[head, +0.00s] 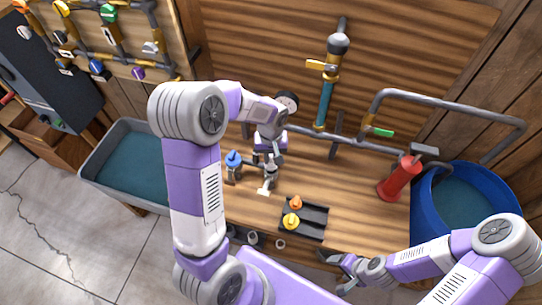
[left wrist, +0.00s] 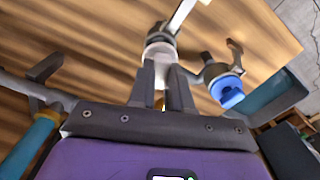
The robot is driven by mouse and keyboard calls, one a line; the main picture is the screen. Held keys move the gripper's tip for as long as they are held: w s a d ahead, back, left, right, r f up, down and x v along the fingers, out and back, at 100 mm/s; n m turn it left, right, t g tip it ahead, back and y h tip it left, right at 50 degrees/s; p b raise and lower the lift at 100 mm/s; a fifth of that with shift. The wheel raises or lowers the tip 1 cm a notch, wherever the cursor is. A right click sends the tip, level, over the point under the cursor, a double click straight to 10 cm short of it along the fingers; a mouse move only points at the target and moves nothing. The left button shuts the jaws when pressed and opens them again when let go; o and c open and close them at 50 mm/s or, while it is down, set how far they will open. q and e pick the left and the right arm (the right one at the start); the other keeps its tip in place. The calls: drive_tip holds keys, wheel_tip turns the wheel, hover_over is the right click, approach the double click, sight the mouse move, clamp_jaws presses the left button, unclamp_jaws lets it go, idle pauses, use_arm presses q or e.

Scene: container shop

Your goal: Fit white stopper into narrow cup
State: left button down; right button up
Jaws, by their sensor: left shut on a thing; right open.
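My left gripper (head: 270,165) points down over the wooden bench. It is shut on a small pale piece, which looks like the white stopper (left wrist: 158,50), at its fingertips in the left wrist view. A grey fitting, apparently the narrow cup (head: 270,184), is directly below the fingers, with a pale flat strip beside it. The fingers hide the join, so I cannot tell whether the stopper is inside the cup. A blue stopper (head: 233,158) sits upright on a similar grey fitting to the left; it also shows in the left wrist view (left wrist: 228,90). My right gripper (head: 340,272) is open and empty near the front edge.
A black tray (head: 315,228) holds an orange stopper (head: 296,202) and a yellow stopper (head: 291,221). A red cylinder (head: 400,180) stands at right beside a blue barrel (head: 436,202). Pipes and a blue-tubed valve (head: 325,100) line the back. A grey basin (head: 100,160) is at left.

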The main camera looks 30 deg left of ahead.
use_arm(q)
drive_tip(key=shift+f+b, duration=1.3)
drive_tip(key=shift+f, duration=0.1)
idle(1.3)
drive_tip(key=c, duration=1)
unclamp_jaws()
drive_tip(key=shift+r, duration=0.15)
wheel_tip(320, 180, up, 7)
drive_tip(key=shift+r+p, duration=0.2)
drive_tip(key=shift+p, duration=0.15)
